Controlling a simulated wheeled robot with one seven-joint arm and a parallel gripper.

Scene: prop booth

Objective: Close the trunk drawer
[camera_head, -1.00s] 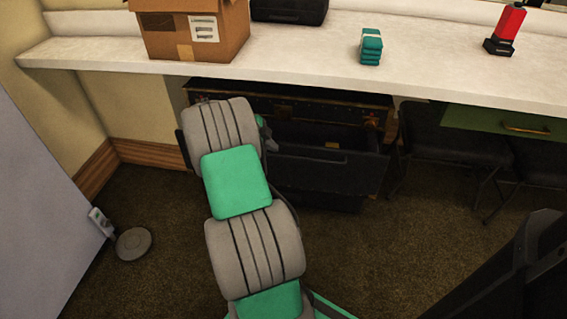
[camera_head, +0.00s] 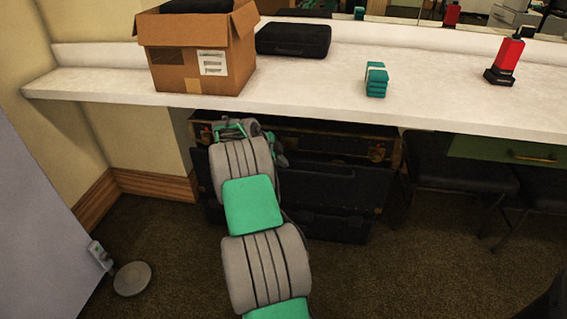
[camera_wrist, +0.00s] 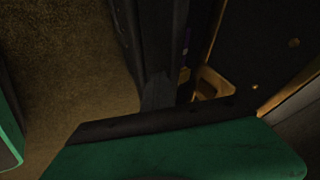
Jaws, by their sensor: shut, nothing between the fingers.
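The trunk (camera_head: 325,144) is a dark case with brass-coloured fittings, standing under the white counter. Its drawer (camera_head: 335,187) shows as a dark front panel below the trunk's upper part; no open interior is visible from above now, and I cannot tell whether it is fully flush. My gripper (camera_head: 232,130) is at the trunk's left side, partly hidden behind my own arm. In the wrist view, my gripper (camera_wrist: 160,92) is shut and empty close to dark panels with a brass-coloured fitting; contact is unclear.
The white counter (camera_head: 310,90) overhangs the trunk and holds a cardboard box (camera_head: 180,60), a black case (camera_head: 293,39) and a teal stack (camera_head: 376,80). Dark chairs (camera_head: 455,165) stand right of the trunk. Carpet is clear in front.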

